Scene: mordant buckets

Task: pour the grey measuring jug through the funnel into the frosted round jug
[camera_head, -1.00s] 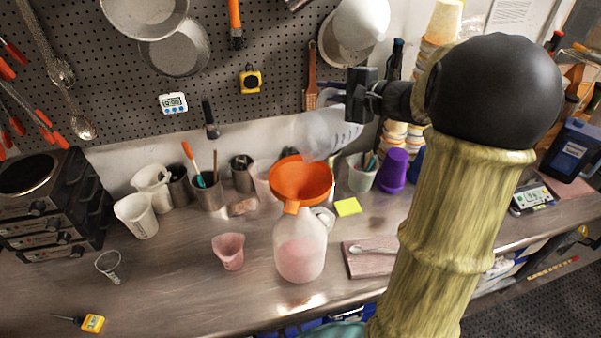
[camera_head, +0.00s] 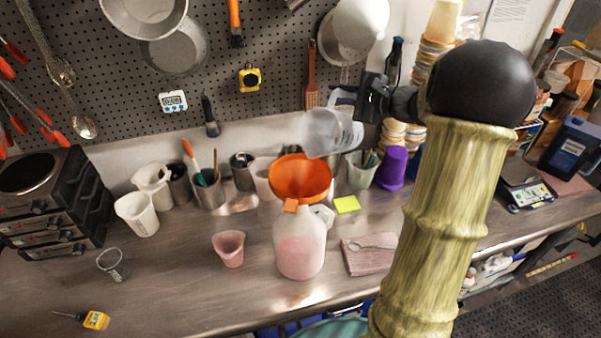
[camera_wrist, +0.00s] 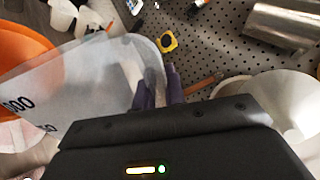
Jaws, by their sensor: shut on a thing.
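My gripper (camera_head: 362,108) is shut on the grey measuring jug (camera_head: 328,135), a translucent jug with dark marks. It holds the jug tipped in the air, above and slightly right of the orange funnel (camera_head: 300,178). No stream is visible, and I cannot tell what the measuring jug contains.
A small pink cup (camera_head: 229,248) stands left of the round jug; a board with a spoon (camera_head: 368,255) lies right. A yellow note (camera_head: 346,204) and purple cup (camera_head: 391,168) are behind. Several tool holders line the wall. The front-left bench is mostly clear.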

